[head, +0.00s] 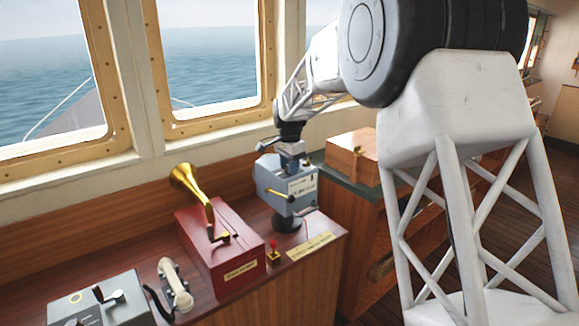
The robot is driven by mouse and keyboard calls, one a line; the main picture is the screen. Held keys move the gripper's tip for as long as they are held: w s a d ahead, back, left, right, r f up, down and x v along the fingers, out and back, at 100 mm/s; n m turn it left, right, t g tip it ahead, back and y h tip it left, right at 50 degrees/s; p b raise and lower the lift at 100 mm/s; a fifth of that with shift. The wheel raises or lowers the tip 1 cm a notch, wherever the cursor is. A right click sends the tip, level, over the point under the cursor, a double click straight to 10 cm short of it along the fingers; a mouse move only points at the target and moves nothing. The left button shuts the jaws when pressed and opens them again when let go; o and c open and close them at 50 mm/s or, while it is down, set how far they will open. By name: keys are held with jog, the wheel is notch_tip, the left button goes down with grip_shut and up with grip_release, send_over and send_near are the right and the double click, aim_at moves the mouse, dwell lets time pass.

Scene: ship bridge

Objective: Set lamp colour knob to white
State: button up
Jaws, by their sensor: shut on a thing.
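A blue-grey signal lamp box (272,178) stands on a dark round foot near the right end of the wooden console. My gripper (291,158) points down at the top of the box and is shut on a small part there, apparently the lamp colour knob. The fingers hide the knob, so its setting cannot be read.
A red box with a brass horn (190,184) stands left of the lamp. A handset (175,285) and grey lever box (100,300) lie further left. A wooden box (352,155) stands behind right.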

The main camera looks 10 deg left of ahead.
jog(key=shift+n, duration=0.3)
jog(key=n, duration=1.1)
dwell(0.4)
jog(key=o, duration=0.9)
jog(key=shift+o, duration=0.2)
jog(key=shift+r, duration=0.15)
jog(key=shift+r, duration=3.8)
